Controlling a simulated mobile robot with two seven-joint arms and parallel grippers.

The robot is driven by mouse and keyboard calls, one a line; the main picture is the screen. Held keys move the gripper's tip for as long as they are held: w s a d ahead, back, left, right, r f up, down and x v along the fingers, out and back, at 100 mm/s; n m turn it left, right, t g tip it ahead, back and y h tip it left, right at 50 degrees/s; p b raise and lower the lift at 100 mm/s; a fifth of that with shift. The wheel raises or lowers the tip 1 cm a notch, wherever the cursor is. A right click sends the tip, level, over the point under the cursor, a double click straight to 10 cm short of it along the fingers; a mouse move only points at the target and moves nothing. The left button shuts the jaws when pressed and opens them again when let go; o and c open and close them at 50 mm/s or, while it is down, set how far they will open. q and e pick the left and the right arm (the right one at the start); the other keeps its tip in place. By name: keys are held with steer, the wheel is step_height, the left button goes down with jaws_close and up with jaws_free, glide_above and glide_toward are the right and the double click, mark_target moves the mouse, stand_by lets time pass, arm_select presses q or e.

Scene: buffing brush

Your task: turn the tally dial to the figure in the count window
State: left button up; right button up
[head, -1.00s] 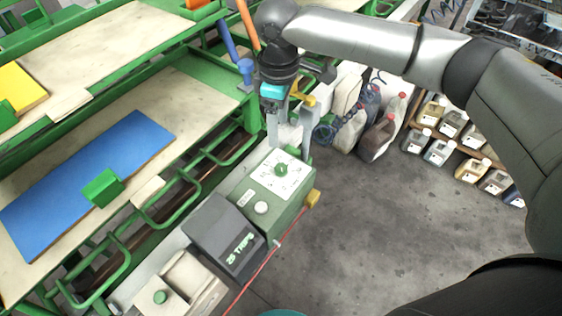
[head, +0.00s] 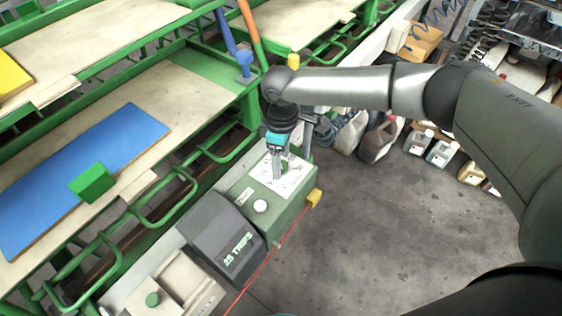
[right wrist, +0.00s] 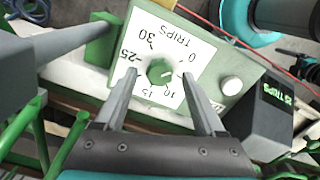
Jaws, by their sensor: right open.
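The tally dial is a green knob (right wrist: 160,72) on a white face (right wrist: 172,42) marked TRIPS, on top of a green box (head: 285,215). In the right wrist view its pale mark points right, between 0 and 10. The 25 and 30 are on the left and upper left. The count window (head: 238,248) on a dark housing reads 25 TRIPS. My right gripper (head: 278,172) is open, with one finger on each side of the knob in the wrist view (right wrist: 160,74). Any finger contact is unclear. In the head view the gripper hides the knob. My left gripper is out of view.
A pale round button (head: 260,206) sits on the box beside the dial face. A green rack with a blue board (head: 85,180) stands at the left. Jugs (head: 380,138) stand behind on the floor.

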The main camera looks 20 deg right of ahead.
steer(key=shift+f, duration=0.35)
steer(key=shift+c, duration=0.4)
jaws_close()
